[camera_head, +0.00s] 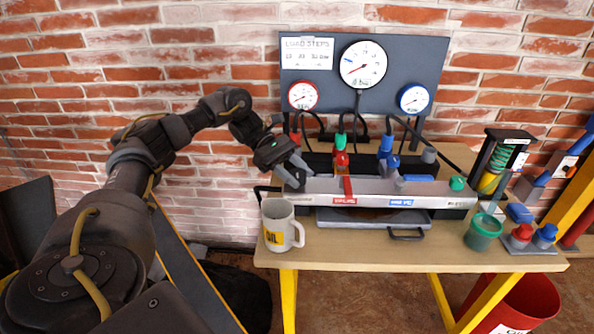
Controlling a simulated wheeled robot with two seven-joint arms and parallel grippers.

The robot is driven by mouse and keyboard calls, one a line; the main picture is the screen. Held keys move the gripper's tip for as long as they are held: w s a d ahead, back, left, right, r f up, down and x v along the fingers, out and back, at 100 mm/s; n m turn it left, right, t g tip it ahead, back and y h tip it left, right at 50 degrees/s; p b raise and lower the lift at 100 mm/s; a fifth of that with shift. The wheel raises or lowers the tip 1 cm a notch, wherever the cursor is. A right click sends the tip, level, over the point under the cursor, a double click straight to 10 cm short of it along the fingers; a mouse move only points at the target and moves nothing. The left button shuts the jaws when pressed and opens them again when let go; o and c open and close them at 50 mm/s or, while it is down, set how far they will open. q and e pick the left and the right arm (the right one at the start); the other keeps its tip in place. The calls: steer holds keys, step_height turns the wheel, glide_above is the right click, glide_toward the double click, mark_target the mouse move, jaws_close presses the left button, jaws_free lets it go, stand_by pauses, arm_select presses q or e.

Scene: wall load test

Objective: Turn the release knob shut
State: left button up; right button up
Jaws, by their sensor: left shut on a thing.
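A long grey manifold block (325,188) lies on the bench, with small labels along its front. My left gripper (297,174) reaches in from the left and is shut at the manifold's left end. Its fingers cover what they hold; the release knob is not clearly visible, and I cannot tell its angle. A red lever (348,188) and a blue valve (391,165) stand further right on the block. A green knob (457,183) sits at the right end. My right gripper is not in view.
A green cup (482,233) and red and blue fittings (521,233) are at the right. The bench front (350,255) is clear.

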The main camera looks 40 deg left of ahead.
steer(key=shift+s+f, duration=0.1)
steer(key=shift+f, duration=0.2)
arm_select(q)
steer(key=o, duration=1)
